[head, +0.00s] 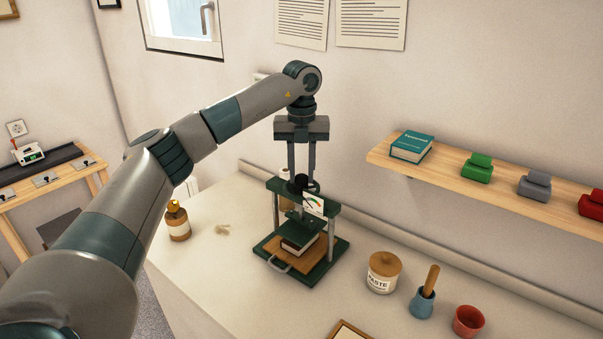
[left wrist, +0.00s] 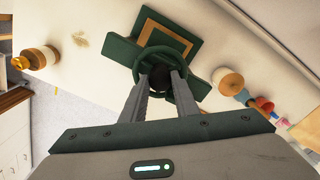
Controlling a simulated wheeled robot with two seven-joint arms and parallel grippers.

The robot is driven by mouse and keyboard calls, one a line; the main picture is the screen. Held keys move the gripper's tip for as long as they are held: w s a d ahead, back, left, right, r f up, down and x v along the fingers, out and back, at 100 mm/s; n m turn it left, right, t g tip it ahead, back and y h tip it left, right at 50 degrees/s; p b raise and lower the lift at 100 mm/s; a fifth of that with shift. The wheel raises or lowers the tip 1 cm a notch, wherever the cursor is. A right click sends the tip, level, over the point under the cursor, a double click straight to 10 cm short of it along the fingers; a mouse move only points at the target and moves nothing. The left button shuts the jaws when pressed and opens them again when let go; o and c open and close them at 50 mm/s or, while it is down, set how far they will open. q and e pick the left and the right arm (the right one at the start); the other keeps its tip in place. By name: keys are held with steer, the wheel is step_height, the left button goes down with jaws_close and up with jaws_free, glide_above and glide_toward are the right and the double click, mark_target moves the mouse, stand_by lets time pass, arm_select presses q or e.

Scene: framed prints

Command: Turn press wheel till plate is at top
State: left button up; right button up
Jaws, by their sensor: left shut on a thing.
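A dark green book press (head: 331,247) stands on the counter, with a hand wheel (head: 314,187) on top. The wheel also shows as a green ring in the left wrist view (left wrist: 186,50). My left gripper (head: 301,180) points straight down from above and is shut on the dark knob (left wrist: 160,78) at the wheel. A gap shows between plate and book. My right gripper is not in view.
An amber bottle (head: 178,222) stands left of the press. A paste jar (head: 383,272), a blue pot with a wooden handle (head: 422,302) and a red bowl (head: 468,321) stand to the right. A wall shelf (head: 500,185) holds a teal book and several coloured blocks.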

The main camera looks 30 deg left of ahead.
mark_target(302, 176)
arm_select(q)
steer(key=shift+r+n, duration=0.1)
steer(key=shift+n, duration=0.2)
steer(key=o, duration=1.1)
steer(key=shift+c, duration=0.2)
steer(key=shift+r, duration=0.4)
step_height(302, 176, up, 5)
steer(key=shift+r+b, duration=0.1)
steer(key=shift+b, duration=0.9)
step_height(302, 176, up, 11)
steer(key=shift+r, duration=0.2)
